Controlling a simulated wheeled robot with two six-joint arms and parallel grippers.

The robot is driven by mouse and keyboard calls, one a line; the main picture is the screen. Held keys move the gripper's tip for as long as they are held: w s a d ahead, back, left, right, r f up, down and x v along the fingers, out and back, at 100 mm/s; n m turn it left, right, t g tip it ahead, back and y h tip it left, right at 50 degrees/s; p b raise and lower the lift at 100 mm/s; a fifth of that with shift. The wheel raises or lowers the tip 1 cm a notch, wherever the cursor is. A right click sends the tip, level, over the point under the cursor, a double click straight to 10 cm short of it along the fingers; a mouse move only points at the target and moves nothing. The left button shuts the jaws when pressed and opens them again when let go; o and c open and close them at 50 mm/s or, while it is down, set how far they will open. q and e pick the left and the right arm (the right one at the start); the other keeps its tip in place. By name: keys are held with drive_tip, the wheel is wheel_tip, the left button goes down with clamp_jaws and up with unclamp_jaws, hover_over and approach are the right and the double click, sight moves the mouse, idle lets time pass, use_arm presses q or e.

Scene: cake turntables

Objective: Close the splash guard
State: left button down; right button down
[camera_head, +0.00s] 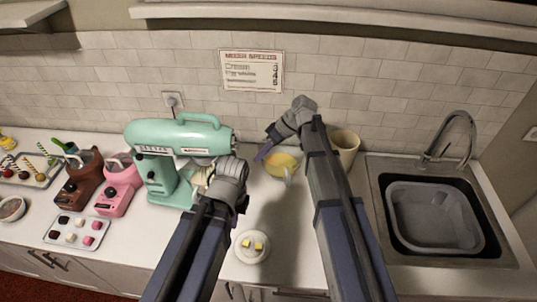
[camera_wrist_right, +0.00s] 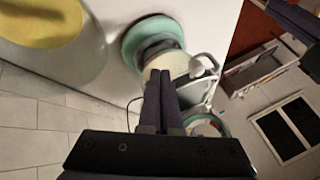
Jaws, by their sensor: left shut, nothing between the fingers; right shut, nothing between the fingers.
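The mint-green stand mixer (camera_head: 165,180) stands on the counter, with its head over a pale cream part (camera_head: 199,178). That part is mostly hidden behind my left gripper, and I cannot tell whether it is the splash guard. My left gripper (camera_head: 208,188) is shut and empty, close by the right side under the mixer head; contact is unclear. My right gripper (camera_head: 264,153) is shut and empty, right of the mixer, pointing left and down. In the right wrist view its closed fingertips (camera_wrist_right: 161,76) overlap a cream part (camera_wrist_right: 165,62) beside mint-green mixer parts (camera_wrist_right: 152,30).
A small plate with yellow cubes (camera_head: 252,256) lies in front. Pink (camera_head: 115,190) and brown machines stand left; a sink (camera_head: 432,225) is right.

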use_arm(q)
drive_tip(key=shift+f, duration=0.4)
use_arm(e)
drive_tip(key=shift+s+a+f, duration=0.2)
drive_tip(key=shift+s+a, duration=0.5)
drive_tip(key=shift+a, duration=0.15)
drive_tip(key=shift+s+a+f, duration=0.15)
drive_tip(key=shift+s+a, duration=0.55)
drive_tip(key=shift+a, duration=0.15)
drive_tip(key=shift+s, duration=0.1)
